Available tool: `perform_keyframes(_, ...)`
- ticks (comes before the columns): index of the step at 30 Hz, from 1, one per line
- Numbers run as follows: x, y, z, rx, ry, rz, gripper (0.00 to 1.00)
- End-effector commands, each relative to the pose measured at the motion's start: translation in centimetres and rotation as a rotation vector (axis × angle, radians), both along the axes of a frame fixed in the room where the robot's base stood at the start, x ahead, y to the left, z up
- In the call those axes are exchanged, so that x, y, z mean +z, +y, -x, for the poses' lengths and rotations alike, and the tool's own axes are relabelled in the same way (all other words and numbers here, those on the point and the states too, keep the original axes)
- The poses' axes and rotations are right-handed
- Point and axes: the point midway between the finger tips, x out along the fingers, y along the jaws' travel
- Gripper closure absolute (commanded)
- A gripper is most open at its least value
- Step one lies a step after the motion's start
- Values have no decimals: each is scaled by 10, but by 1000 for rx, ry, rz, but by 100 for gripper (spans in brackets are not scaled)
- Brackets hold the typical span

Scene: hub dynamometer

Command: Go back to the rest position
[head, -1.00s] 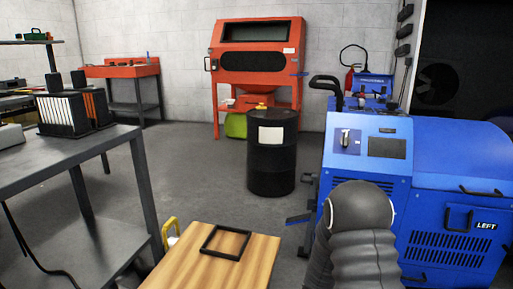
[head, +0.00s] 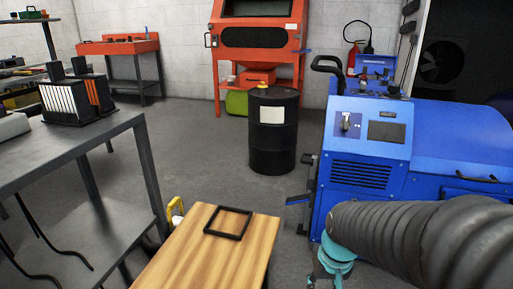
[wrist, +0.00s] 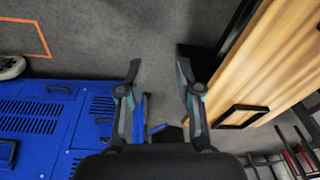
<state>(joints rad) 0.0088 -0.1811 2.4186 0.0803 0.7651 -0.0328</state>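My gripper (wrist: 158,82) is open in the wrist view, with its two fingers apart and only grey floor and a bit of blue machine between and behind them. In the head view my ribbed grey arm comes in from the lower right. The teal wrist part (head: 336,262) hangs down at its end, low in the picture, between the wooden-topped table (head: 180,262) and the blue machine (head: 358,172). The fingertips are mostly cut off by the bottom edge there.
A black square frame (head: 228,223) lies on the wooden top. The blue machine fills the right side. A grey workbench (head: 75,147) stands at left, and a black drum (head: 273,145) before an orange cabinet (head: 258,72). Open floor (head: 190,150) lies between bench and drum.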

Motion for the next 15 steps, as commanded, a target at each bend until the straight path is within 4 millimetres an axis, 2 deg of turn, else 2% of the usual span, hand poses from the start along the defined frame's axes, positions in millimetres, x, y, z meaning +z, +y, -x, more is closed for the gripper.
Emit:
perform_keyframes(1, 18, -1, 12, -4, -11, 8, 66)
perform_keyframes(6, 57, -7, 47, 3, -50, 38, 66)
perform_keyframes(15, 123, -10, 78, 16, -255, 62, 66)
